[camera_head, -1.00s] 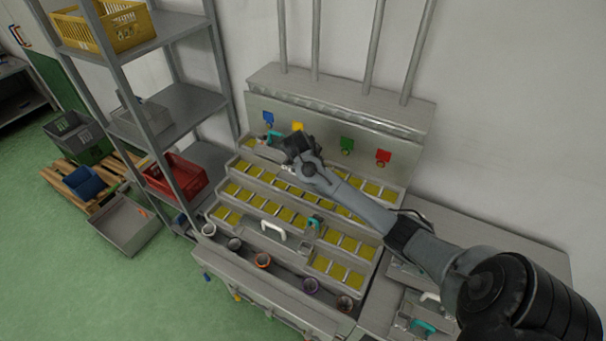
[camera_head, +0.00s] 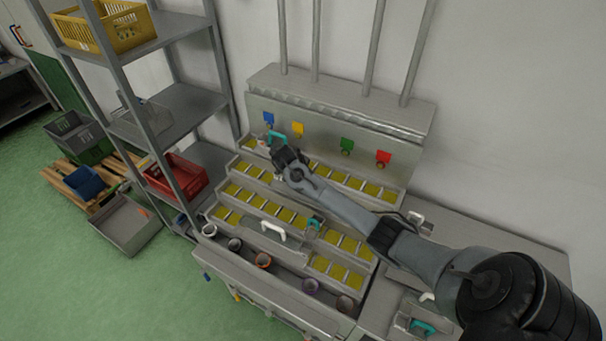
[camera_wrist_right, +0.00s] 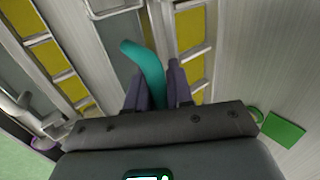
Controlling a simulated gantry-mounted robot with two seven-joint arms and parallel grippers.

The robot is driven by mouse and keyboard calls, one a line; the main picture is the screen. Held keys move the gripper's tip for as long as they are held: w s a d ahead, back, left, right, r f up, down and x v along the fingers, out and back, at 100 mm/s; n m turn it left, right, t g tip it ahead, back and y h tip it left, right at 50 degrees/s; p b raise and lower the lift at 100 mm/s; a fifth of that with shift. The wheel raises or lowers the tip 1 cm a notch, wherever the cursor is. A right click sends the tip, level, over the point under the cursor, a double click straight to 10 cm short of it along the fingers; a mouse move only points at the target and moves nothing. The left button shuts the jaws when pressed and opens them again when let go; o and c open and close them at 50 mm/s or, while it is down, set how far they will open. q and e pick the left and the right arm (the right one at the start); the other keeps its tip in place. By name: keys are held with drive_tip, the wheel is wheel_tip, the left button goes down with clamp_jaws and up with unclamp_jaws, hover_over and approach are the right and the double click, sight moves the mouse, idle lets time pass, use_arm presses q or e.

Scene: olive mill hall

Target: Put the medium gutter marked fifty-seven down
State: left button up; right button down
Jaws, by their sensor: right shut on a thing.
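My right gripper (camera_head: 279,147) is at the back left of the metal bench, over the rear row of yellow-filled gutters. It is shut on a teal handle (camera_head: 277,136), which also shows between the fingers in the right wrist view (camera_wrist_right: 148,68). The gutter under this handle is mostly hidden by the gripper and arm, and I cannot read a number on any gutter. I cannot tell whether it rests on the bench or hangs just above it. My left gripper is not in view.
A blue tag (camera_head: 268,117), yellow tag (camera_head: 297,128), green tag (camera_head: 347,144) and red tag (camera_head: 383,157) line the back panel. A steel shelf with a red crate (camera_head: 176,178) stands close on the left.

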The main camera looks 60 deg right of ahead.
drive_tip(key=shift+f, duration=0.5)
drive_tip(key=c, duration=1)
unclamp_jaws()
